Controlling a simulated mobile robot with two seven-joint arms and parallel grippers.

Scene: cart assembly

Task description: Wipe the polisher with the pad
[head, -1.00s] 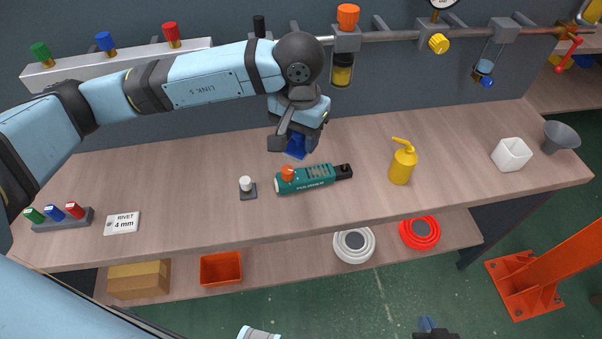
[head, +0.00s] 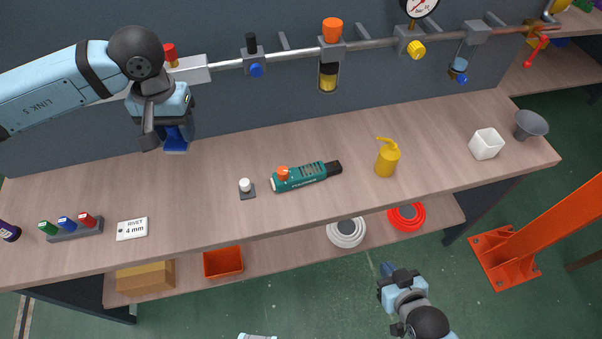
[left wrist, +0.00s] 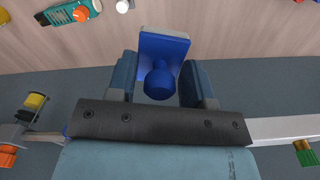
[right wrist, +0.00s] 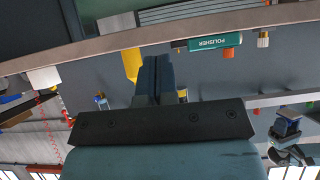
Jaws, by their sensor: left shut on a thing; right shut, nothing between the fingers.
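The teal polisher (head: 306,177) with an orange knob lies on the bench top, beside a small white-topped part on a dark base. It also shows in the left wrist view (left wrist: 62,14) and the right wrist view (right wrist: 214,42). The blue pad (head: 176,140) is held by its knob in my left gripper (head: 170,128), raised near the back wall, left of the polisher and apart from it. In the left wrist view the pad (left wrist: 163,46) sits between the two fingers. My right gripper (head: 388,270) is shut and empty, in front of the bench, below the top.
A rivet label (head: 132,228) and a marker rack (head: 75,229) lie left. A pipe with valves (head: 290,56) runs along the wall.

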